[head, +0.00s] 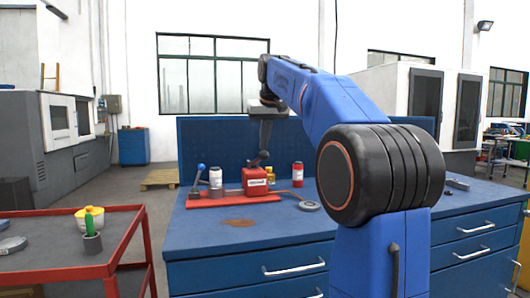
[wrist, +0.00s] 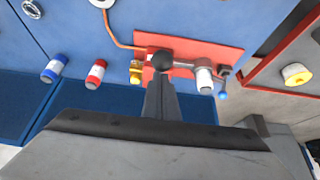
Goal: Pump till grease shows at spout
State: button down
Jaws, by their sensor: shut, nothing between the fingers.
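The red pump block (head: 255,180) stands on a red base plate (head: 195,203) on the blue bench. A black ball knob (wrist: 162,62) tops the pump; a grey bar beside it leads toward a white cylinder (wrist: 203,80). A lever with a blue ball (wrist: 222,95) stands at the plate's end. A copper pipe (wrist: 115,40) runs from the pump toward a round grey dish (head: 308,206). I cannot make out grease at its end. My gripper (wrist: 160,82) is shut and empty, pointing down with its tips at or just above the black knob; contact is unclear.
A red can (head: 297,172) and a yellow container (head: 270,174) stand behind the pump; a blue can (wrist: 53,68) shows in the wrist view. A brown stain (head: 238,222) marks the bench front. A red cart (head: 60,268) stands left. The bench's front left is clear.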

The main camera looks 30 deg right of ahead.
aim_at(265, 156)
jog(key=shift+f, duration=0.25)
jog(key=shift+s+a+f, duration=0.1)
jog(key=shift+s+f, duration=0.05)
jog(key=shift+f, duration=0.85)
jog(key=shift+s+f, duration=0.2)
jog(key=shift+f, duration=0.85)
jog(key=shift+s+a+f, duration=0.1)
jog(key=shift+s+f, duration=0.05)
jog(key=shift+f, duration=0.85)
jog(key=shift+w+d+r, duration=0.1)
jog(key=shift+w+r, duration=0.05)
jog(key=shift+r, duration=1)
jog(key=shift+w+d+r, duration=0.1)
jog(key=shift+w+r, duration=0.1)
jog(key=shift+r, duration=0.9)
jog(key=shift+w+r, duration=0.15)
jog(key=shift+r, duration=1)
